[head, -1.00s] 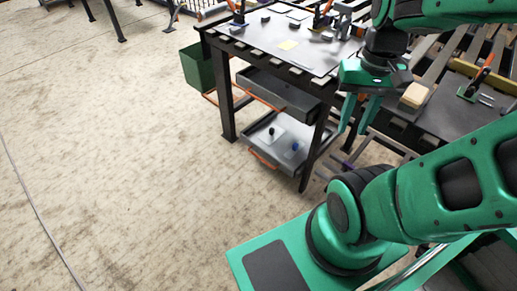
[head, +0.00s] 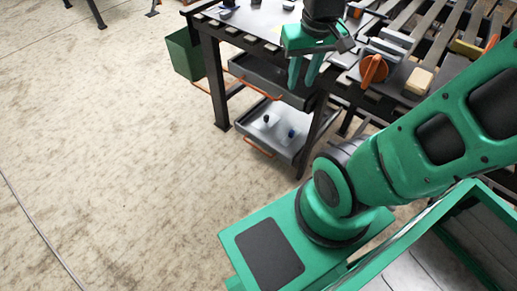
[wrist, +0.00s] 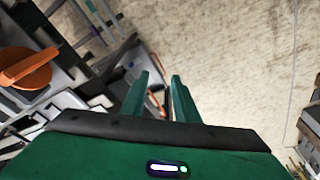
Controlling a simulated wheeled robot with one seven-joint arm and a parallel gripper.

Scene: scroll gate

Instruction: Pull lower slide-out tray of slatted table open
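The slatted table (head: 272,45) stands at the top centre of the head view. Its lower slide-out tray (head: 286,146) is a grey shallow tray with an orange handle (head: 258,147) on its front and small dark and blue items in it. The upper tray (head: 268,84) is dark, with its own orange handle (head: 252,87). My gripper (head: 301,84) points down, in front of the right part of the upper tray in the picture, above the lower tray. In the wrist view its two green fingers (wrist: 160,82) are apart with nothing held between them.
A green bin (head: 186,55) hangs at the table's left side. A slatted conveyor-like bench with an orange disc (head: 373,69) and a tan block (head: 419,82) lies to the right. The floor (head: 130,140) left of the table is clear.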

